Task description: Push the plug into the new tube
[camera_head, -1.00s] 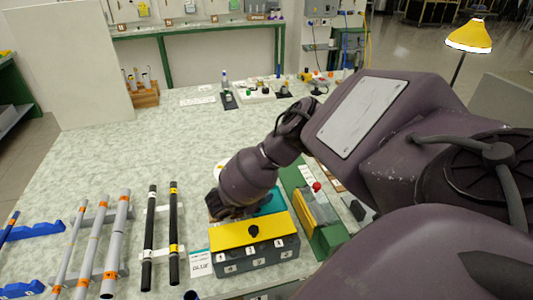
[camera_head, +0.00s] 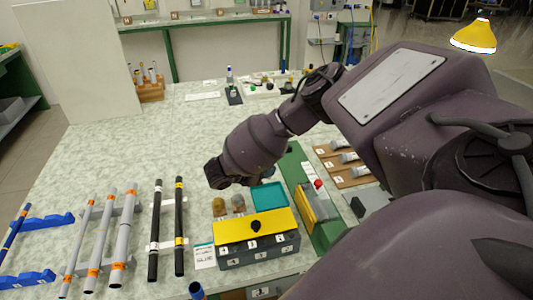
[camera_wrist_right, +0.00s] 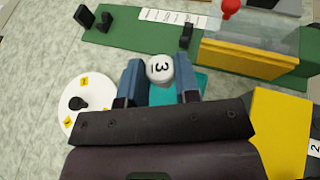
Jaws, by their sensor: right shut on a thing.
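In the right wrist view my right gripper (camera_wrist_right: 160,80) is shut on a round white-topped plug (camera_wrist_right: 159,69) marked 3, held between its two blue fingers. In the head view my right arm's wrist hangs above the table behind the yellow-topped box, and its fingers and the plug are hidden. Several tubes lie at the left: grey tubes (camera_head: 126,235) with orange bands, black tubes (camera_head: 179,225) with yellow bands, and a blue tube (camera_head: 15,230). A dark blue tube end (camera_head: 197,290) shows at the bottom edge. I cannot tell which tube is the new one.
A numbered grey box with a yellow top (camera_head: 256,226) stands in front of a teal tray (camera_head: 270,195). Two small brownish pieces (camera_head: 228,205) stand beside the tray. A green fixture (camera_head: 325,232) with a red knob is at the right.

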